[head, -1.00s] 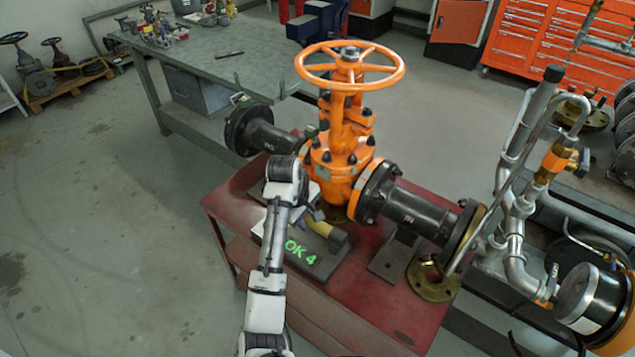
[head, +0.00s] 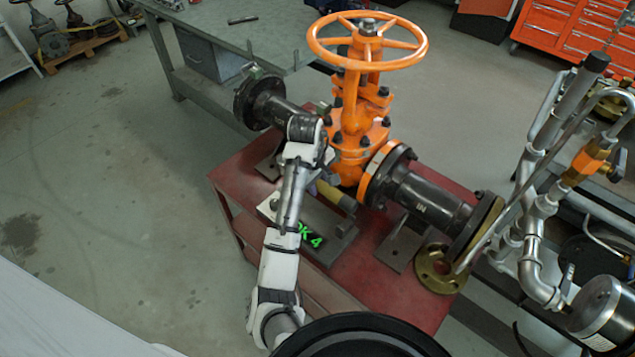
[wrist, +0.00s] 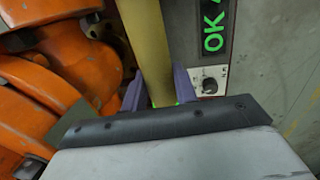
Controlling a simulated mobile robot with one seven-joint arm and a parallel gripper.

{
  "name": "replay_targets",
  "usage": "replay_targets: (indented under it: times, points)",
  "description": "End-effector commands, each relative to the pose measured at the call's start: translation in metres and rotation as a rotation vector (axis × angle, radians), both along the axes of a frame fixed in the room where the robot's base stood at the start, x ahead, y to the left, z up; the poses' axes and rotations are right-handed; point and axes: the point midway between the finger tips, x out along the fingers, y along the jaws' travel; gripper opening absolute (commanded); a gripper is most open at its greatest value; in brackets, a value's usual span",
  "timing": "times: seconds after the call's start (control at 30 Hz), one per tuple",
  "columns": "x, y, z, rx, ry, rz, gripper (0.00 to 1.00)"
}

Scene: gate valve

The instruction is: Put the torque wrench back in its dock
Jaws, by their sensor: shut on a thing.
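The torque wrench shows as a yellow bar (wrist: 150,45) in the wrist view. In the head view its yellow part (head: 336,195) lies just right of my wrist, low over the grey block. My gripper (wrist: 157,92) is shut on it, with one purple finger on each side. The grey block with the green "OK 4" display (head: 309,236) appears to be the dock; it sits on the red table. In the wrist view the display (wrist: 213,25) and a dark knob are right beside the wrench. I cannot tell whether the wrench touches the dock. My arm hides part of both.
The orange gate valve (head: 360,130) with its handwheel stands right behind the wrench; its orange body (wrist: 60,70) fills the left of the wrist view. Its dark flanged pipe (head: 432,200) extends right. A brass flange (head: 440,270) lies on the red table (head: 375,290). Grey pipework (head: 535,230) stands further right.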

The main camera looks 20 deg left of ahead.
Motion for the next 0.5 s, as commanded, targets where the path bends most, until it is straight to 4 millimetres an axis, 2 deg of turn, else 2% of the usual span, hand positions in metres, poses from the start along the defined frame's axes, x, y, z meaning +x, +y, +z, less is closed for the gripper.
replay_targets:
  times: [0.5]
  points:
    - [0.0,0.0,-0.036,-0.001,-0.002,-0.001,0.0]
